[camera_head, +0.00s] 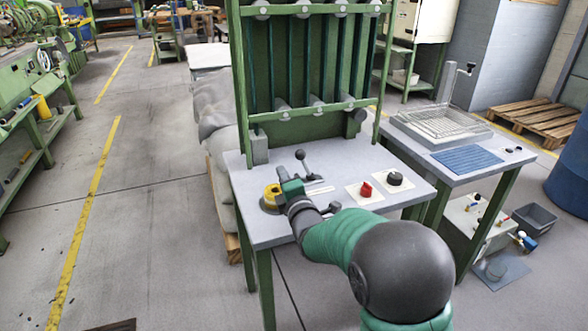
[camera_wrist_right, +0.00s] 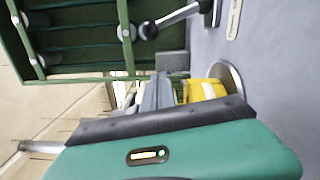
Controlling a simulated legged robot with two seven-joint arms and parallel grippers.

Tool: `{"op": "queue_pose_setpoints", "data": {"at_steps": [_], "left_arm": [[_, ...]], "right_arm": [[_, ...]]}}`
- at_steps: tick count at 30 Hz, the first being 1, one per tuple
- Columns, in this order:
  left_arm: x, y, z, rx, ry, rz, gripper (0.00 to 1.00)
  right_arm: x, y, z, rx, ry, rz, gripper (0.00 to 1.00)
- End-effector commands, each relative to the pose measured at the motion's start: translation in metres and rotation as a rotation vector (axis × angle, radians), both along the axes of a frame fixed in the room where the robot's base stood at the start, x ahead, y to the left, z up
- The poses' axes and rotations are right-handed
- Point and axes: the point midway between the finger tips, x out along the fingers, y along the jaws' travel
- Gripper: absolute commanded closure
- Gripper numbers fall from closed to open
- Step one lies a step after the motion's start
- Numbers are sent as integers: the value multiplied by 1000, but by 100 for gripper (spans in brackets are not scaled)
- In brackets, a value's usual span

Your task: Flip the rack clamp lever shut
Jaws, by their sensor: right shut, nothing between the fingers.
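The clamp lever (camera_head: 303,161), a metal rod with a black ball knob, stands tilted up from the grey table top in front of the green rack (camera_head: 243,80). In the right wrist view the lever (camera_wrist_right: 178,18) shows at the top, its dark knob towards the rack. My right gripper (camera_head: 283,176) is shut and empty, just left of the lever and apart from it. In the wrist view its fingers (camera_wrist_right: 158,88) are beside a yellow part (camera_wrist_right: 203,90) on a round grey base. My left gripper is not in view.
A red knob (camera_head: 366,189) and a black knob (camera_head: 395,178) sit on white plates to the right. A second dark knob (camera_head: 335,207) is close to my right wrist. A side table (camera_head: 500,150) with a wire tray stands at right.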

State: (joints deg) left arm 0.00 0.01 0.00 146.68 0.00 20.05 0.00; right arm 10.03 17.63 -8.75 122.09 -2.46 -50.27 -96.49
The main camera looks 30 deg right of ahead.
Motion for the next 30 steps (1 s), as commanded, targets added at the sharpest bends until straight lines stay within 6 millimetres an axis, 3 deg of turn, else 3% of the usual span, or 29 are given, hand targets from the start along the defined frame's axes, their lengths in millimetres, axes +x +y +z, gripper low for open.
{"op": "queue_pose_setpoints", "data": {"at_steps": [3, 10, 30], "left_arm": [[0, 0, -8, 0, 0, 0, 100], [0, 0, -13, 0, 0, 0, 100], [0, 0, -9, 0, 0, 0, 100]], "right_arm": [[18, -13, -1, -1, -1, -5, 100], [15, -42, 6, 1, -2, -2, 100], [14, -49, 12, 49, -12, -1, 100]]}}
